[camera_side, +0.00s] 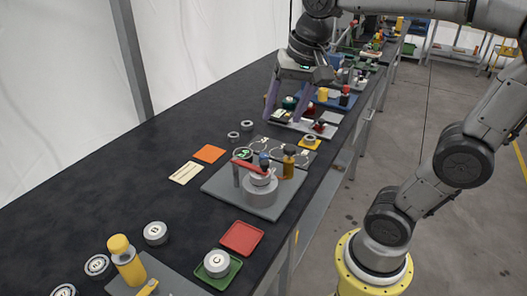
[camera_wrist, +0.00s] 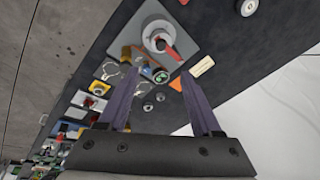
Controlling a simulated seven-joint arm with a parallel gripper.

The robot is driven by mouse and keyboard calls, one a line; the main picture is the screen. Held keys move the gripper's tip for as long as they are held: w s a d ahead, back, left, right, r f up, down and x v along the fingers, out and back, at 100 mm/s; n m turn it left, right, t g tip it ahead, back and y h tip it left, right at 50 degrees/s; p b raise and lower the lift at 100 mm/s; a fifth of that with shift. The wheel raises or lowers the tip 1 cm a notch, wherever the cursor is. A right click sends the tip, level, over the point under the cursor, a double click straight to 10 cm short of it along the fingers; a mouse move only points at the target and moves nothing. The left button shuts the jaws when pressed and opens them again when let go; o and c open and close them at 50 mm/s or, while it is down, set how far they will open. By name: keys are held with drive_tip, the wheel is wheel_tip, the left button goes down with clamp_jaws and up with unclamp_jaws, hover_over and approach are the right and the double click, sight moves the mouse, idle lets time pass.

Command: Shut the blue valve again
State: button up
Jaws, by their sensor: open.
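A grey plate (camera_side: 222,186) on the black bench carries a grey round fitting (camera_side: 260,190), a red lever (camera_side: 247,166) and a brass-yellow part (camera_side: 289,163). A small blue knob (camera_side: 264,158) shows beside the red lever; I take it for the blue valve, but it is too small to tell its setting. My gripper (camera_side: 284,121) is open and empty, above the bench and behind the plate, pointing down. Its two purple fingers frame the wrist view (camera_wrist: 160,76).
An orange card (camera_side: 209,153), a cream card (camera_side: 186,172), a red tray (camera_side: 241,238) and a green tray (camera_side: 232,272) with a grey disc lie around the plate. A yellow bottle (camera_side: 127,262) stands at the front. Many small items crowd the far bench. The left bench is clear.

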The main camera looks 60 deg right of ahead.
drive_tip(key=w+d+f+m+g, duration=0.2)
drive_tip(key=w+d+m, duration=0.2)
drive_tip(key=w+d, duration=0.3)
drive_tip(key=m+g, duration=0.2)
approach(264, 155)
drive_tip(key=shift+y, duration=0.3)
drive_tip(key=f, duration=0.8)
drive_tip(key=shift+s+d+f, duration=0.2)
drive_tip(key=shift+f, duration=0.15)
clamp_jaws()
